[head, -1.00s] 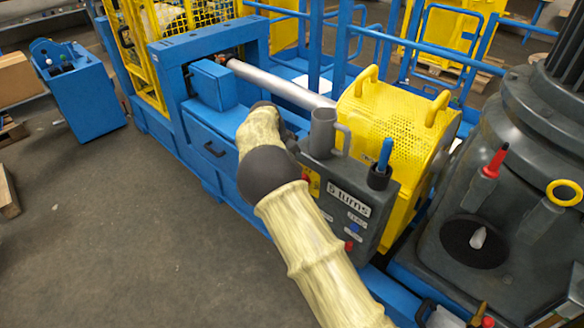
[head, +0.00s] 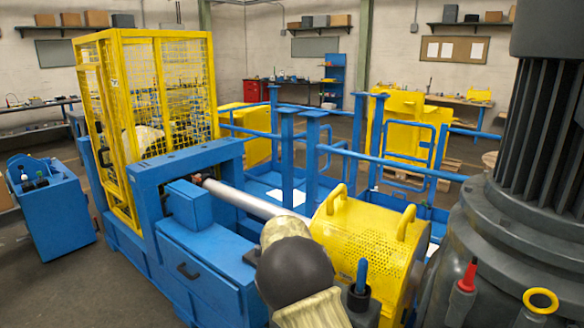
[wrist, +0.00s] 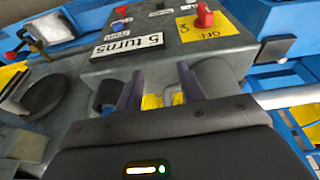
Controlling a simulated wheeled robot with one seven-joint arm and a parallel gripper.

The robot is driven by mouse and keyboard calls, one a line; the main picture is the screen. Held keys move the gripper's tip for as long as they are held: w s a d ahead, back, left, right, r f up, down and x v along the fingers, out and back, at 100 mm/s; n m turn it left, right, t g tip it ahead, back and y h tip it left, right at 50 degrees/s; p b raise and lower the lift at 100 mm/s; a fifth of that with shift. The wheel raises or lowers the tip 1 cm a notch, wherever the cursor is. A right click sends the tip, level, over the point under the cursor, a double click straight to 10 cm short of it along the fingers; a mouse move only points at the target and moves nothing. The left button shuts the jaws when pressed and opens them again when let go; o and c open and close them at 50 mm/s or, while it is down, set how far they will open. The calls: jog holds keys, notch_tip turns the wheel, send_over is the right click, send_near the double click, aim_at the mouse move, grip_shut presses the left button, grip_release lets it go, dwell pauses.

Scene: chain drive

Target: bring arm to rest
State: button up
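My gripper (wrist: 158,82) shows in the wrist view with its two fingers apart and nothing held between them. It is over a grey control box (wrist: 105,66) with a "5 turns" label (wrist: 128,45) and a red knob (wrist: 204,15). In the head view my arm (head: 295,270), in a pale yellow sleeve with a dark joint, rises at the bottom middle. The gripper itself is hidden there.
A perforated yellow guard (head: 370,240) stands right of my arm, beside a dark motor housing (head: 500,230). A long metal shaft (head: 245,200) runs left to the blue machine frame (head: 205,275). Blue railings (head: 395,165) stand behind. Open floor lies at the lower left.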

jog(key=s+d+r+n+y+p, duration=0.1)
jog(key=s+d+r+p, duration=0.15)
jog(key=s+d, duration=0.3)
jog(key=s+d+r+n+y+p, duration=0.1)
jog(key=s+d+r+n, duration=0.1)
jog(key=s+d+r, duration=0.35)
jog(key=s+d+r+n+p, duration=0.2)
jog(key=s+n+p, duration=0.1)
jog(key=s, duration=1.6)
jog(key=shift+s+n+p, duration=0.15)
jog(key=shift+n+p, duration=0.15)
jog(key=shift+n, duration=0.3)
jog(key=shift+r, duration=0.1)
